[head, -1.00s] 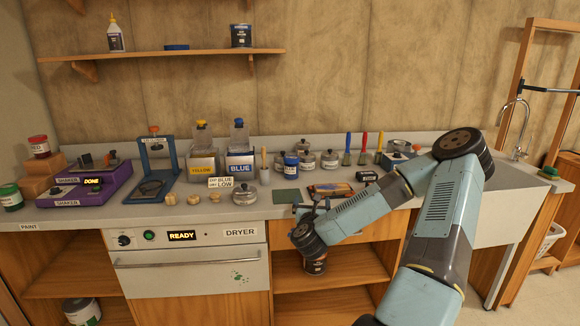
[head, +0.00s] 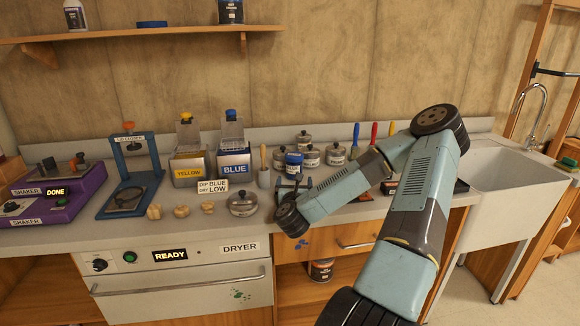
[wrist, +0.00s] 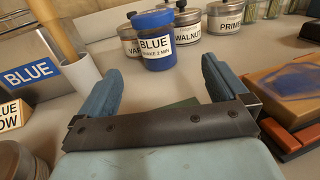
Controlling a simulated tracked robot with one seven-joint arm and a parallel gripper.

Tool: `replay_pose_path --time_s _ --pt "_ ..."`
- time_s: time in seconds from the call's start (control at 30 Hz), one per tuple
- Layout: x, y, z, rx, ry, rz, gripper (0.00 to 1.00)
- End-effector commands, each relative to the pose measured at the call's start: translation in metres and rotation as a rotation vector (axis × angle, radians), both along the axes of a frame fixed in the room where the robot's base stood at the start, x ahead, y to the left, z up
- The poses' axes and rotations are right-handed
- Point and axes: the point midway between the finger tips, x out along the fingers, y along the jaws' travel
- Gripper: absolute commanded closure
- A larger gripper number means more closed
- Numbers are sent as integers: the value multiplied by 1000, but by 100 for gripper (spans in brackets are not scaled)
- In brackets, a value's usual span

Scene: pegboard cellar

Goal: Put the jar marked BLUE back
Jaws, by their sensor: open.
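The jar marked BLUE (head: 293,163), with a blue lid and a white label, stands upright on the counter. In the wrist view the jar (wrist: 157,45) is ahead of my gripper and its label also reads "SHAKE 2 MIN". My gripper (head: 294,184) is above the front part of the counter, on the near side of the jar. In the wrist view my gripper (wrist: 162,72) is open and empty, with the jar beyond its two blue fingers and not touched.
Metal tins (wrist: 194,36) stand close behind the jar. A blue dip tank (head: 234,165), a pale cup (wrist: 78,70) and a lidded pot (head: 242,204) are left. A purple shaker (head: 52,195) reads DONE; the dryer (head: 175,275) reads READY. The sink (head: 500,180) is right.

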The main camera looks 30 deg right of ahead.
Motion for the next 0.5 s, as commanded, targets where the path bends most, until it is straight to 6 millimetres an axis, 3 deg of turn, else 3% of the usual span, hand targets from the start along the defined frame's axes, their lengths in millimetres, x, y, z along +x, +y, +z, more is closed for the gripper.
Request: replay_pose_path --time_s 0.17,0.5 --pt "16 -9 0 -1 -2 -2 0" --pt "65 -31 1 -1 -2 7 0"
